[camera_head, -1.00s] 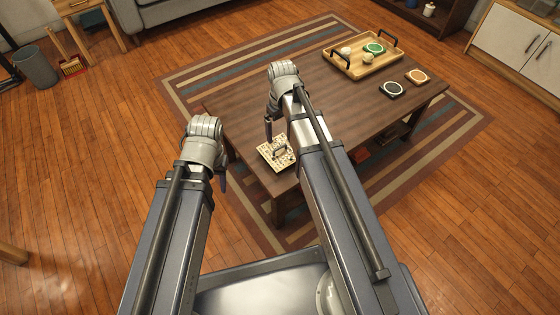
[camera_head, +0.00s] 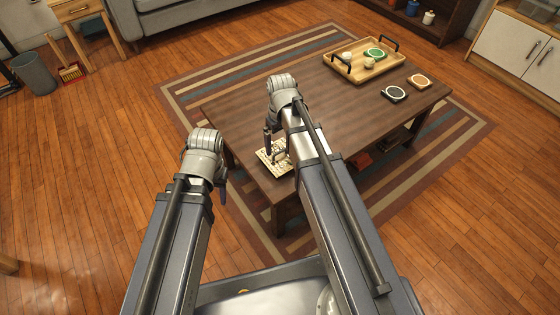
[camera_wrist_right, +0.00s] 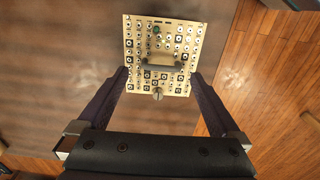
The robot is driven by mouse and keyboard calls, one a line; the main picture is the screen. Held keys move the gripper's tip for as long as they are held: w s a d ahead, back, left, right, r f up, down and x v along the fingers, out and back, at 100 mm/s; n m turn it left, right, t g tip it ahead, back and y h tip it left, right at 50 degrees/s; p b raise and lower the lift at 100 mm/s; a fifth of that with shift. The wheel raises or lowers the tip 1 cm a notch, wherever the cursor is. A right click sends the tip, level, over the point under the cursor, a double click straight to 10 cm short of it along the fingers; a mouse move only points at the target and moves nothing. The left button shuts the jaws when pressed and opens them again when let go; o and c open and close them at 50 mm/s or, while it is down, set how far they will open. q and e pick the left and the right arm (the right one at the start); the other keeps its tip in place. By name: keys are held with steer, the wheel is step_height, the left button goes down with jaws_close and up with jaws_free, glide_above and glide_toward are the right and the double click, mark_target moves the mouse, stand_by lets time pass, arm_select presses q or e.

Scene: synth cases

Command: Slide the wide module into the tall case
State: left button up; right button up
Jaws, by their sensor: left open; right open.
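The wide module is a cream panel (camera_wrist_right: 190,42) with several black-and-white jacks, a green knob and a dark bar handle (camera_wrist_right: 150,68). It lies flat on the table; in the head view the panel (camera_head: 266,160) is partly hidden behind my right arm. My right gripper (camera_wrist_right: 160,82) is open, its two dark fingers to either side of the panel's near half, with nothing held. It also shows in the head view (camera_head: 268,142), above the panel. My left gripper (camera_head: 223,192) is open and empty, beside the table's left edge. I see no tall case in these views.
The brown table (camera_head: 330,120) is clear in the middle. A wooden tray (camera_head: 343,72) with black handles and small items stands at its far side. A dark coaster (camera_head: 394,94) and an orange coaster (camera_head: 419,80) lie at the right. A striped rug lies beneath.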

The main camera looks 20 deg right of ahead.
mark_target(280, 151)
step_height(280, 151, down, 4)
steer(key=b, duration=0.2)
steer(key=shift+a+r+b, duration=0.1)
steer(key=shift+r+b, duration=0.05)
steer(key=shift+b, duration=0.25)
steer(key=shift+r, duration=0.1)
steer(key=shift+c, duration=0.4)
jaws_close()
